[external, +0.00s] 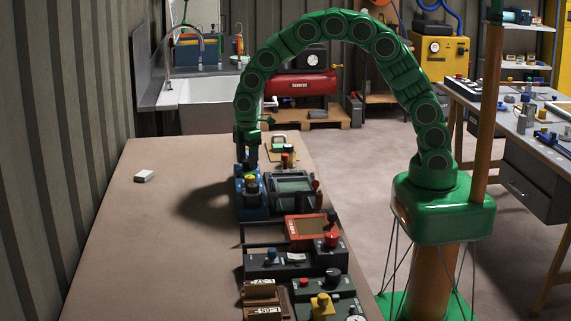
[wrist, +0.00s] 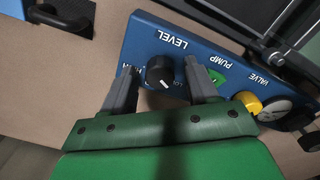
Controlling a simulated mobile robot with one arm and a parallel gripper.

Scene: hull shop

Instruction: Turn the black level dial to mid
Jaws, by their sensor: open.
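The black level dial (wrist: 160,72) sits on a blue panel (wrist: 140,40) under the word LEVEL, which reads upside down in the wrist view. A white mark on the dial points toward the bottom and slightly right of that picture. My gripper (wrist: 162,66) is open, with one finger on each side of the dial. Gaps show between fingers and dial, though contact lower down cannot be told. The small labels around the dial are partly hidden by the fingers. In the external view my gripper (external: 250,160) reaches down over the blue panel (external: 250,208); the dial cannot be made out there.
On the same panel are a green PUMP control (wrist: 216,77), a yellow VALVE knob (wrist: 247,102) and a round gauge (wrist: 275,112). Several other control boxes line the bench's right edge, including a red-framed one (external: 290,222). The bench's left side (external: 140,240) is mostly clear, with a small white block (external: 144,176).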

